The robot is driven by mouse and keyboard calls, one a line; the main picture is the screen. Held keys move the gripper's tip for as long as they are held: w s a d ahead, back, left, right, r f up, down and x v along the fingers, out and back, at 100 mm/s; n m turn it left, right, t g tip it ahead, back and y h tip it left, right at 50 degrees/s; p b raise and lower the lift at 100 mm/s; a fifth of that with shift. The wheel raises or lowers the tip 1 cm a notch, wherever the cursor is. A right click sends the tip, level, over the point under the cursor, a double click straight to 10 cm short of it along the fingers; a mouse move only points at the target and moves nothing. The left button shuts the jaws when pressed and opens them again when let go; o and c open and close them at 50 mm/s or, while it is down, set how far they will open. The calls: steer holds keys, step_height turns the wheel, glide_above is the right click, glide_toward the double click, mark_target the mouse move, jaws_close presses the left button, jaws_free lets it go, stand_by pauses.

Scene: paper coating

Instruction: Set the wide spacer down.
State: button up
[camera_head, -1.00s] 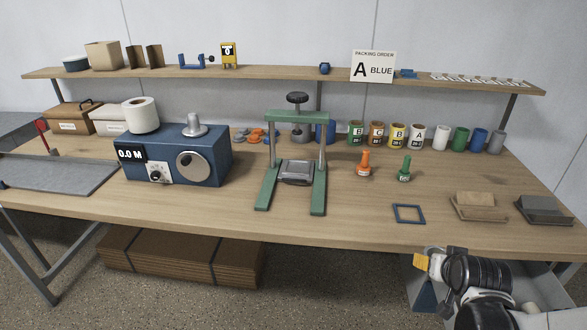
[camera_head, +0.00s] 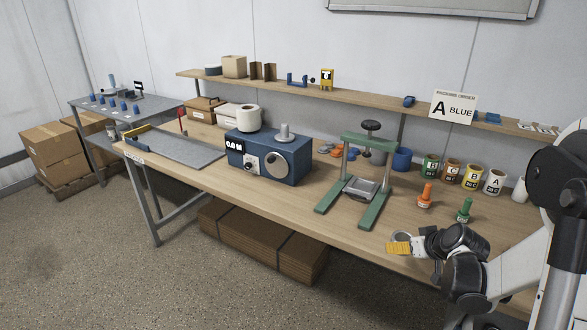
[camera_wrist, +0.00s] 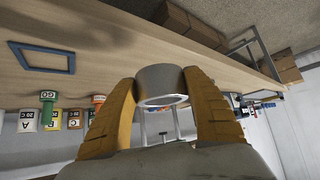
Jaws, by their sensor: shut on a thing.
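The wide spacer, a grey ring (camera_wrist: 160,78), sits between the two yellow fingers of my gripper (camera_wrist: 162,100) in the wrist view. The fingers press on it from both sides, and its open end faces the camera. In the head view the ring (camera_head: 402,237) shows just behind the yellow fingertip of my gripper (camera_head: 399,246), near the front edge of the table (camera_head: 300,207). The wrist view does not clearly show how far the spacer is above the wood.
A blue square frame (camera_wrist: 42,57) lies on the table in the wrist view. A blue winder (camera_head: 268,158) stands farther left. Bare wood lies between winder and press.

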steer(key=w+d+r+n+y+p, duration=0.15)
steer(key=d+r+p, duration=0.25)
steer(key=d, duration=0.8)
steer(key=b+x, duration=0.1)
steer(key=x, duration=0.3)
steer(key=w+a+r+b+x, duration=0.1)
steer(key=x, duration=0.4)
steer(key=a+r+b+x, duration=0.1)
steer(key=x, duration=0.3)
steer(key=shift+w+f, duration=0.1)
steer(key=shift+w, duration=0.3)
steer(key=shift+w+a+f, duration=0.1)
steer(key=shift+f, duration=0.05)
steer(key=shift+f+b, duration=0.7)
steer(key=shift+f, duration=1.1)
steer(key=shift+f, duration=0.1)
steer(key=shift+f, duration=0.15)
steer(key=o, duration=1.2)
